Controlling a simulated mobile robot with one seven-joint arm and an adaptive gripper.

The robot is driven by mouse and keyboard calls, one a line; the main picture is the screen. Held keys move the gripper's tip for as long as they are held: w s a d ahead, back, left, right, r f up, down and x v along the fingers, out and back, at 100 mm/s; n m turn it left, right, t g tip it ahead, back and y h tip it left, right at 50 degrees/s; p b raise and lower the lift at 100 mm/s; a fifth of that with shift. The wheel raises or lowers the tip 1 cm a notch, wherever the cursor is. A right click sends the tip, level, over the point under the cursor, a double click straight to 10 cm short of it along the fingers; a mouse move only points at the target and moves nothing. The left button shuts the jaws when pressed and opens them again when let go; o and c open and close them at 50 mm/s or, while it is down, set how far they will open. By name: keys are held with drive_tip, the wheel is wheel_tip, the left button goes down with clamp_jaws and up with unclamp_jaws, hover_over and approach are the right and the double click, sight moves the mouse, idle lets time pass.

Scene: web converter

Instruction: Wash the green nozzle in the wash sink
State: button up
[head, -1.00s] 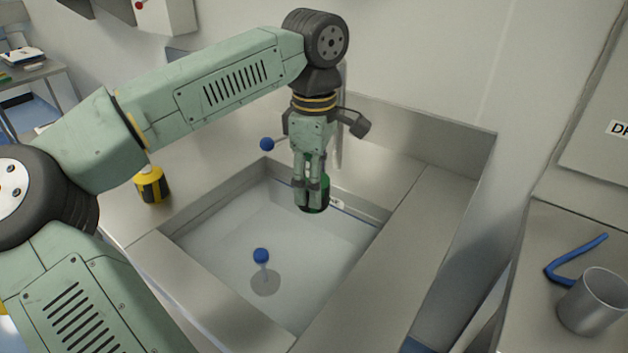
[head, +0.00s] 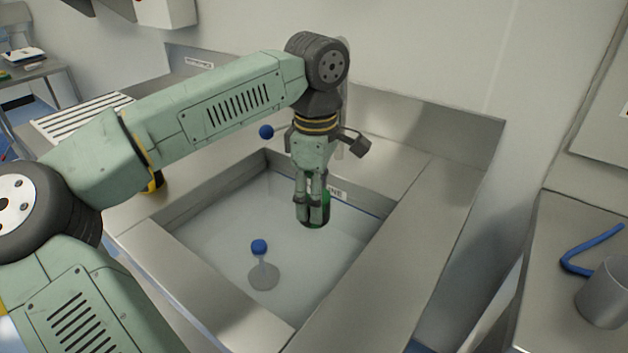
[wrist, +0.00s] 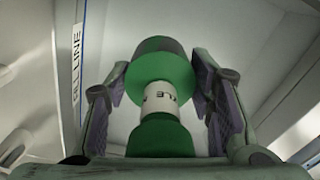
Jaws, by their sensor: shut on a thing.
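The green nozzle (wrist: 160,75) is held upright between the two fingers of my gripper (wrist: 165,90) in the wrist view. It has a white band with partly readable lettering. In the head view, my gripper (head: 312,205) points down inside the wash sink (head: 400,170), toward its back right, and the green nozzle (head: 323,210) shows between and beside the fingers. The sink holds pale, clear water (head: 215,240). I cannot tell whether the nozzle's lower end touches the water.
A blue-topped plug (head: 259,247) stands on a grey disc in the sink. A blue ball knob (head: 266,132) is behind the sink. A yellow and black object is partly hidden by my arm.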

wheel_tip(320, 180, down, 11)
drive_tip(key=b, duration=0.7)
drive_tip(key=shift+r, duration=0.2)
